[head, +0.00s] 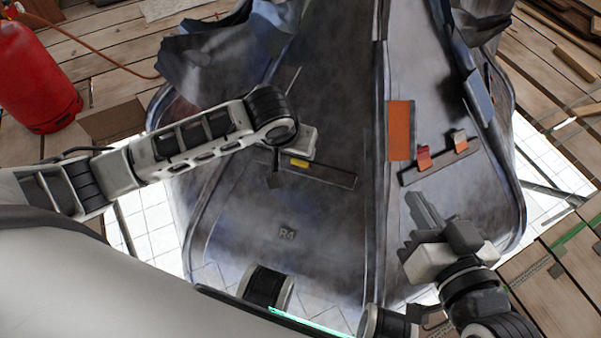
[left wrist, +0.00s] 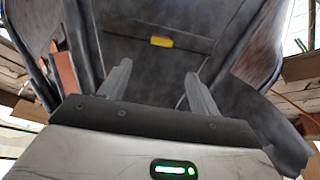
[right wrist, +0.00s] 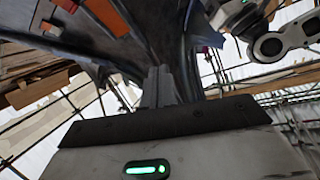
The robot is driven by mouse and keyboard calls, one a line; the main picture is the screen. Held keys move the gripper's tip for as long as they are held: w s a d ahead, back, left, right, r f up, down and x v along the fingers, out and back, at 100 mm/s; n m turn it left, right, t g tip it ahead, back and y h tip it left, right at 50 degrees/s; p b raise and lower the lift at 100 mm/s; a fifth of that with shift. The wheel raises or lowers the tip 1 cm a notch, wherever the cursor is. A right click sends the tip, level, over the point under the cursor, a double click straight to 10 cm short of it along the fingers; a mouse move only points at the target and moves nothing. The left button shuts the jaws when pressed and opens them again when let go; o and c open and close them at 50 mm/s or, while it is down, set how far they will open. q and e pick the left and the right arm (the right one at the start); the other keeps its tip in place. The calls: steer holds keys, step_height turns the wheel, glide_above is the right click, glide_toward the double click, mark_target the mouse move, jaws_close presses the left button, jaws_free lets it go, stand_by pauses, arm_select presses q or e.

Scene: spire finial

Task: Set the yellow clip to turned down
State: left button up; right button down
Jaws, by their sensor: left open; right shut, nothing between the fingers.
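The yellow clip (head: 300,163) is on a dark strip (head: 335,177) on the grey metal panel, partly beside my left gripper. It also shows in the left wrist view (left wrist: 161,41), ahead of the fingers and between them in the picture. I cannot tell whether it is turned up or down. My left gripper (head: 273,180) is open, its fingers apart and empty (left wrist: 160,82), with a gap to the clip. My right gripper (head: 421,212) is shut with nothing in it, below the right strip; its fingers are together in the right wrist view (right wrist: 158,85).
On the right panel, a red clip (head: 423,157) and an orange-and-white clip (head: 460,141) sit on another strip, beside an orange plate (head: 400,130). A raised seam (head: 381,130) divides the panels. A red cylinder (head: 37,75) stands on the planks at left.

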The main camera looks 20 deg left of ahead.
mark_target(300, 162)
arm_select(q)
steer(key=b+x, duration=0.6)
steer(key=x, duration=0.5)
steer(key=shift+s+a, duration=0.1)
steer(key=b+x, duration=0.2)
steer(key=x, duration=0.2)
steer(key=shift+f, duration=0.2)
steer(key=shift+w+f+b, duration=0.2)
steer(key=shift+b, duration=0.1)
arm_select(e)
step_height(300, 162, up, 7)
steer(key=w+n+t+y, duration=0.1)
steer(key=w+t+y, duration=0.1)
steer(key=t+y, duration=0.1)
steer(key=shift+w+a+f+t+y, duration=0.15)
steer(key=shift+w+a+t+y, duration=0.2)
steer(key=shift+t, duration=0.45)
arm_select(q)
steer(key=c, duration=1)
